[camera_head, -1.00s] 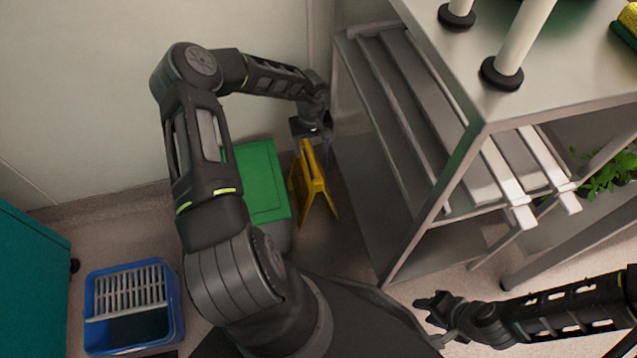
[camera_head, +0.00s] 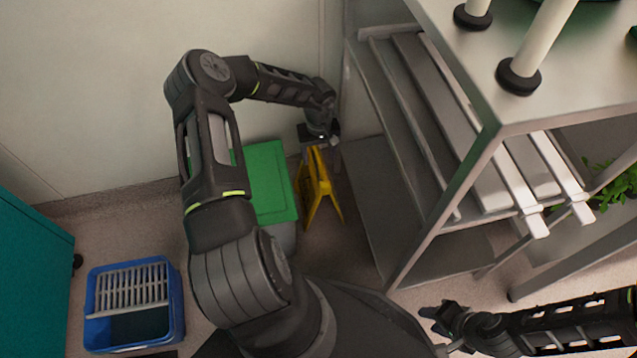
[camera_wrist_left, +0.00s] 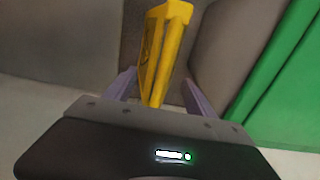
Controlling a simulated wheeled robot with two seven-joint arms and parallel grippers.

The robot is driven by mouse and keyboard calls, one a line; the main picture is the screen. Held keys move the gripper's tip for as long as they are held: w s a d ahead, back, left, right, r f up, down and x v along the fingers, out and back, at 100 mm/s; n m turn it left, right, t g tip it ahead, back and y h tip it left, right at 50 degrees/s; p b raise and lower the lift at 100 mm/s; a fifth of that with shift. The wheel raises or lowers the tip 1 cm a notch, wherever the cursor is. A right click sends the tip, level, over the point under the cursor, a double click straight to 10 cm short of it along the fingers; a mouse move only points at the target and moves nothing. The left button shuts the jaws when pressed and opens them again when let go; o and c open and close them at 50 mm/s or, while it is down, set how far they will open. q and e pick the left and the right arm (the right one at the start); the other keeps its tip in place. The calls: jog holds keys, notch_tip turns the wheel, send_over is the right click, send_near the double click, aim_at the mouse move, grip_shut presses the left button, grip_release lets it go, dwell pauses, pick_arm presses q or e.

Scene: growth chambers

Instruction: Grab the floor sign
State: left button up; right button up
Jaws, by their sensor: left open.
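The yellow floor sign (camera_head: 318,190) stands on the floor like a tent, between a green-lidded bin and a metal rack. My left gripper (camera_head: 320,140) is right at the top of the sign. In the left wrist view, the sign (camera_wrist_left: 163,55) rises between the two fingers of my open left gripper (camera_wrist_left: 160,90), with a gap visible on each side. Whether a finger touches it I cannot tell. My right gripper (camera_head: 432,315) is low at the right, away from the sign; its finger gap is too small to judge.
The green-lidded bin (camera_head: 268,180) stands close left of the sign, against the wall. The metal rack (camera_head: 372,200) stands close on its right. A blue bucket with a grey grate (camera_head: 135,335) and a teal cabinet (camera_head: 30,280) are at the left.

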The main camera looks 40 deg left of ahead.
pick_arm(q)
jog(key=f+b, duration=0.1)
jog(key=f, duration=0.1)
jog(key=f+b, duration=0.1)
jog(key=f, duration=0.2)
jog(key=shift+s+d+b, duration=0.1)
jog(key=shift+s+b, duration=0.1)
jog(key=shift+b, duration=0.15)
jog(key=shift+c, duration=0.4)
grip_shut()
dwell(0.6)
